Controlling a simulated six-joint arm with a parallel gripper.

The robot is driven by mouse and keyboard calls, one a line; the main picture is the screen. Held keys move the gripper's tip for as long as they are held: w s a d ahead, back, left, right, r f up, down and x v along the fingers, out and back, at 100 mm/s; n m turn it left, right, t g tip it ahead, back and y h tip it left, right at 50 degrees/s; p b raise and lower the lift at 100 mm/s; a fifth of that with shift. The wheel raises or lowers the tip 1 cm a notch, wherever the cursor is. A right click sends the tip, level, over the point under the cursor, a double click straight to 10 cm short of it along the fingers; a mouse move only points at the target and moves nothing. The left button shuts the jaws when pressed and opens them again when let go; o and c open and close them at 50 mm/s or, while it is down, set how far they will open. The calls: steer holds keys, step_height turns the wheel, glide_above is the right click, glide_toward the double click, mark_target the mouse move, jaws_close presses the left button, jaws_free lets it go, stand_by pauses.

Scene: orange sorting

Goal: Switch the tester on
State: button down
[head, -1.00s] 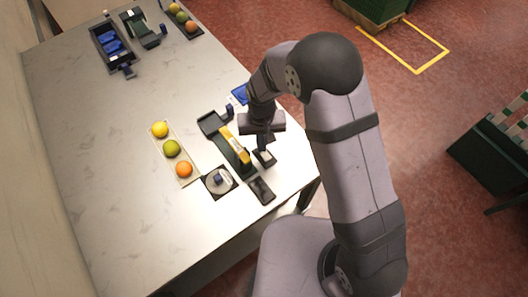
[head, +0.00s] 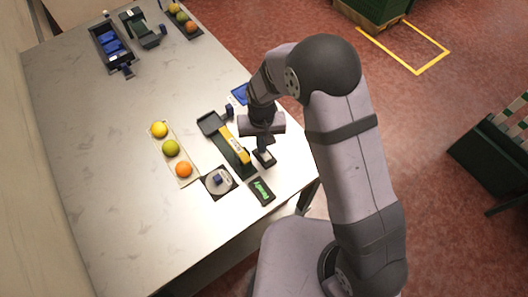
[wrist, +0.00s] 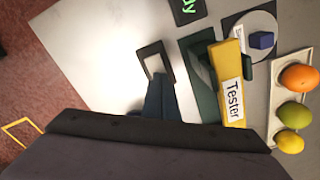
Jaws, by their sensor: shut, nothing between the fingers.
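The tester (head: 236,150) is a dark green base with a yellow bar. In the wrist view the bar's label reads "Tester" (wrist: 232,98). Beside it is a small black-framed switch plate (wrist: 150,47) with a pale inside, also in the head view (head: 267,160). My gripper (head: 262,149) is shut and empty, pointing down at this plate. In the wrist view its fingertips (wrist: 160,82) overlap the plate's near edge; I cannot tell whether they touch. A small display (head: 262,190) is lit green; part of its green text shows in the wrist view (wrist: 187,10).
A round dial with a blue knob (head: 218,180) sits beside the tester. A tray (head: 187,182) holds a yellow, a green and an orange fruit. A black bin with blue items (head: 112,45) stands at the far left. The table's middle is clear.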

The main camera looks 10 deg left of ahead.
step_height(320, 180, up, 7)
steer(key=p, duration=0.5)
stand_by(0.3)
steer(key=shift+f, duration=0.1)
stand_by(0.4)
steer(key=s+d+n+g+h, duration=0.2)
steer(key=s+d+n+g, duration=0.1)
steer(key=s+d, duration=0.85)
steer(key=s+d+r+m+t+y, duration=0.1)
steer(key=d+r+m+t+y, duration=0.1)
steer(key=d+r+m, duration=0.4)
steer(key=d+r+t, duration=0.1)
steer(key=d+r, duration=0.4)
steer(key=r, duration=0.1)
steer(key=shift+d+r, duration=0.2)
steer(key=shift+r, duration=0.1)
